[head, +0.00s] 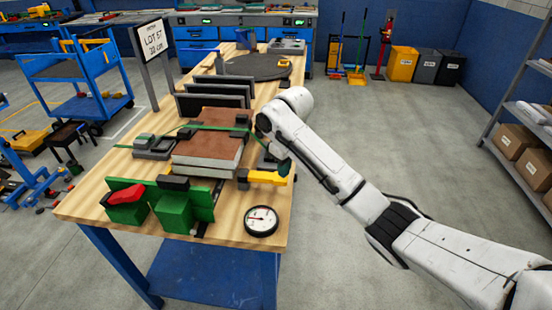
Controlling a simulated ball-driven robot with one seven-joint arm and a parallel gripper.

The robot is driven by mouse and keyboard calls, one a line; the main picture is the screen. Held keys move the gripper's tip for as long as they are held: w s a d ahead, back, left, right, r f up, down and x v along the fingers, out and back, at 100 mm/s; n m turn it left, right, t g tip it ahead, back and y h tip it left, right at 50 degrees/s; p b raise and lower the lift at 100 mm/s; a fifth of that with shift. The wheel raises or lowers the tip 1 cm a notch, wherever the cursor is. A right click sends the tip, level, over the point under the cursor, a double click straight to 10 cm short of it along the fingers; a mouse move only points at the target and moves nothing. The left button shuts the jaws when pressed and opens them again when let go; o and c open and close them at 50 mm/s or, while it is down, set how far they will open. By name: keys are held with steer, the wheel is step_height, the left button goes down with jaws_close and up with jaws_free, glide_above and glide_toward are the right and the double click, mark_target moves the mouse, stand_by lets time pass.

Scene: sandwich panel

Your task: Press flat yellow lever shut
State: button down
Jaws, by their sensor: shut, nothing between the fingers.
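The yellow lever (266,177) lies roughly level at the right edge of the workbench, beside a dark clamp body at the panel's near right corner. My gripper (284,166) is shut and empty, pointing down just above the lever's right end. I cannot tell whether it touches the lever. The sandwich panel (208,150), with a brown top and pale edge, lies on the bench under a green strap (215,128).
A green block fixture with a red handle (127,194) stands at the front left. A round dial gauge (262,220) lies near the bench's front right corner. Dark upright plates (205,100) stand behind the panel. Floor to the bench's right is clear.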

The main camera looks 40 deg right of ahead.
steer(key=shift+s, duration=0.3)
steer(key=shift+r, duration=0.1)
step_height(320, 180, up, 11)
steer(key=s+p, duration=0.1)
steer(key=p, duration=0.3)
steer(key=shift+f, duration=0.2)
stand_by(0.3)
steer(key=a+f+t+y, duration=0.1)
steer(key=a+f, duration=0.2)
steer(key=a, duration=0.3)
steer(key=a+f+y, duration=0.1)
steer(key=a+f, duration=0.2)
steer(key=a, duration=0.3)
steer(key=s+a+f+y, duration=0.1)
steer(key=s+a+f, duration=0.65)
steer(key=a, duration=0.25)
steer(key=s+d+f+h, duration=0.1)
steer(key=s+d+f, duration=0.1)
steer(key=s, duration=1)
steer(key=s+d+f+m+g+h, duration=0.1)
steer(key=s+f, duration=0.3)
steer(key=s, duration=0.8)
steer(key=shift+d+h, duration=0.6)
steer(key=shift+d, duration=0.1)
